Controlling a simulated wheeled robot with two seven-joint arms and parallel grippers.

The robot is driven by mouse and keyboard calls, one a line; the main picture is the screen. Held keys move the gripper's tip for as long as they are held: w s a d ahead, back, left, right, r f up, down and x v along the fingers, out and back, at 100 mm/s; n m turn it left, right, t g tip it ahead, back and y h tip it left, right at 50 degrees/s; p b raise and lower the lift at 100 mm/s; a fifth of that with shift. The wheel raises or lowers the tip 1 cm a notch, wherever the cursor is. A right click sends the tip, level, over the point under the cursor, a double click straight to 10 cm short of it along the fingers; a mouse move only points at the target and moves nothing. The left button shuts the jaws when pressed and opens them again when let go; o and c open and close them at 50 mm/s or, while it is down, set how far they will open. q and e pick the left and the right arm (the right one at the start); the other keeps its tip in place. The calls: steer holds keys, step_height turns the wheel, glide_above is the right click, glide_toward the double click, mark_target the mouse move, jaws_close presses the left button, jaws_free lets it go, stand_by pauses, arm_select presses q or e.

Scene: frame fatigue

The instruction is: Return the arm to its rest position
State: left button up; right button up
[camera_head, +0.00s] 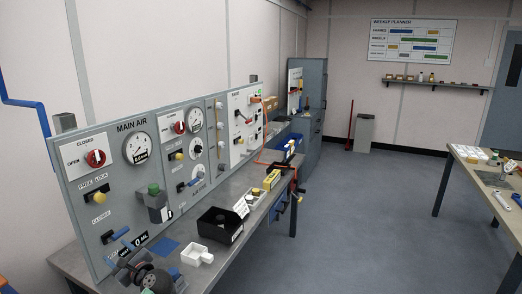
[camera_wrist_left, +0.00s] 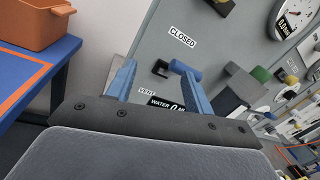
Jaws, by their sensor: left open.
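My left gripper (camera_head: 128,250) is at the lower left of the head view, in front of the near end of the grey valve panel (camera_head: 112,172). In the left wrist view its two blue fingers (camera_wrist_left: 158,78) are spread apart with nothing between them. A blue vent handle (camera_wrist_left: 185,70) on the panel shows close by the right finger; I cannot tell whether they touch. The handle also shows in the head view (camera_head: 120,233). A "WATER 0 ML" display (camera_wrist_left: 167,104) is partly hidden behind the right finger. My right gripper is in neither view.
An orange bin (camera_wrist_left: 38,22) sits on a blue table (camera_wrist_left: 30,82) at left. The floor (camera_head: 375,220) is open to the right, before another table (camera_head: 455,170).

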arm_select(q)
steer(key=s+d+f+n+g+h, duration=0.1)
steer(key=s+d+f+n+h, duration=0.35)
steer(key=s+f, duration=0.4)
steer(key=s+d+f+n+g+h, duration=0.1)
steer(key=s+d+f+n+h, duration=0.4)
steer(key=s+f, duration=0.35)
steer(key=s+d+f+n+g+h, duration=0.25)
steer(key=s+d+n, duration=0.35)
steer(key=s, duration=0.5)
steer(key=s+d+f+n+g+h, duration=0.2)
steer(key=s+d+n+h, duration=0.15)
steer(key=s+d, duration=0.65)
steer(key=s+d+f+g, duration=0.1)
steer(key=s+f, duration=0.1)
steer(key=f, duration=1.8)
steer(key=s+f+g, duration=0.1)
steer(key=s+f, duration=0.2)
steer(key=f, duration=1.8)
steer(key=shift+s+d+h, duration=0.3)
steer(key=shift+d+h, duration=0.05)
steer(key=shift+h, duration=0.1)
